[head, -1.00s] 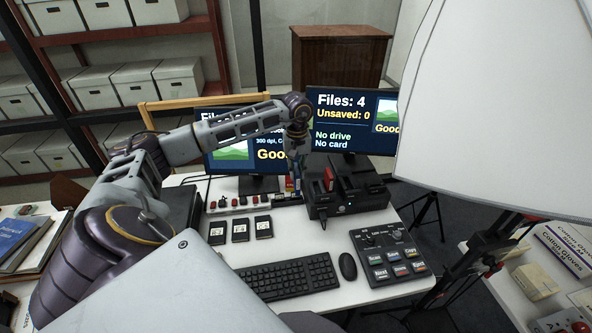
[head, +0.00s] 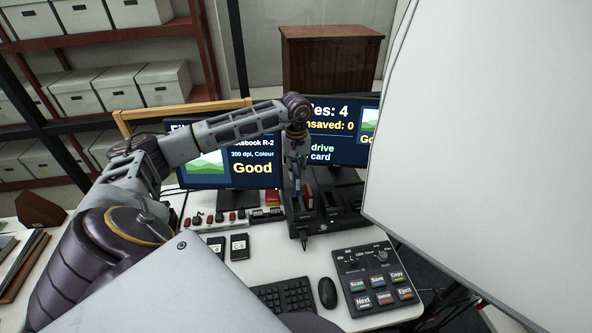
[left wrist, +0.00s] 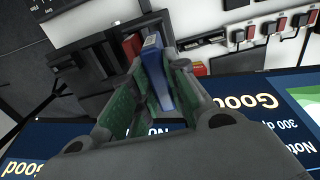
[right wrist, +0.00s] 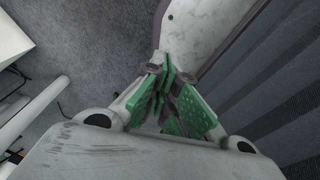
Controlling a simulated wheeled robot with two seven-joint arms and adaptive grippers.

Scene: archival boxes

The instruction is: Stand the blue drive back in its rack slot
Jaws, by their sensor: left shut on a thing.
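My left gripper (head: 296,178) is shut on the blue drive (left wrist: 157,75), gripping it between its green pads. The blue drive shows in the head view as a small blue strip (head: 297,187) in front of the monitors. A red drive (left wrist: 132,46) stands close beside it; it also shows in the head view (head: 309,198), in the black drive unit (head: 322,223). My right gripper (right wrist: 165,72) is shut and empty, above the floor.
Two monitors (head: 235,170) stand behind the unit. A power strip with red switches (head: 215,219), dark cards (head: 240,246), a keyboard (head: 284,296), a mouse (head: 327,292) and a button panel (head: 375,280) share the white desk. A large white panel (head: 490,170) fills the right.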

